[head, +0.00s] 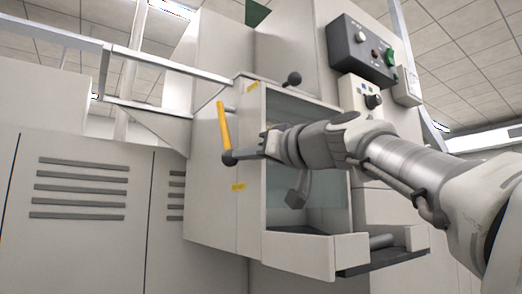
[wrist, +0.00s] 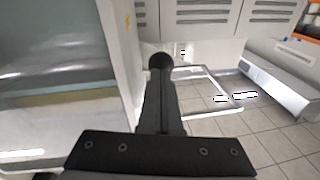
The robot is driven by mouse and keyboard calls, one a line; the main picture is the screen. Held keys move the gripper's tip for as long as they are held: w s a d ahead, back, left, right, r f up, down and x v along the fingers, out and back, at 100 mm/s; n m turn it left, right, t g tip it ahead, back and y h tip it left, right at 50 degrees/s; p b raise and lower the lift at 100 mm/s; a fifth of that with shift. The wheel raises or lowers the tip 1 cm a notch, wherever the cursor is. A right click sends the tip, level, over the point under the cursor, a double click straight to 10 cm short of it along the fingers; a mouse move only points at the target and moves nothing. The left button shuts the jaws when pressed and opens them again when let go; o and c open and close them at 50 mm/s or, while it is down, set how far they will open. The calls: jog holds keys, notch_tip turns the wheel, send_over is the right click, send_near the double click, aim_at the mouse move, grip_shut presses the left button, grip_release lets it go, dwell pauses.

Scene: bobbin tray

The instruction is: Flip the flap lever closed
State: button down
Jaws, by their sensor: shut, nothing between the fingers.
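The flap lever (head: 223,125) has an orange-yellow handle that stands nearly upright, leaning slightly left, on the left side of a pale machine box. Its lower end meets a dark round hub (head: 229,157). My gripper (head: 243,154) reaches in from the right across the box's front, with its fingertips at or very close to the hub; contact cannot be told. In the wrist view my gripper (wrist: 163,80) is shut and empty, with a dark round end (wrist: 160,62) just at its tips. The yellow handle cannot be made out in the wrist view.
The open-fronted box (head: 300,245) has a glassy interior. A dark ball knob (head: 292,78) sits on its top edge. A control box with buttons (head: 360,50) is at the upper right. Yellow labels (head: 238,187) mark the box side.

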jog(key=shift+w+a+f+b, duration=0.4)
jog(key=shift+w+f, duration=0.1)
jog(key=shift+w, duration=0.1)
jog(key=shift+w+a+f+b, duration=0.3)
jog(key=shift+w+a+f, duration=0.15)
jog(key=shift+w, duration=0.15)
jog(key=shift+f, duration=0.1)
jog(key=b+v, duration=0.1)
jog(key=v, duration=1.6)
jog(key=shift+s+d, duration=0.25)
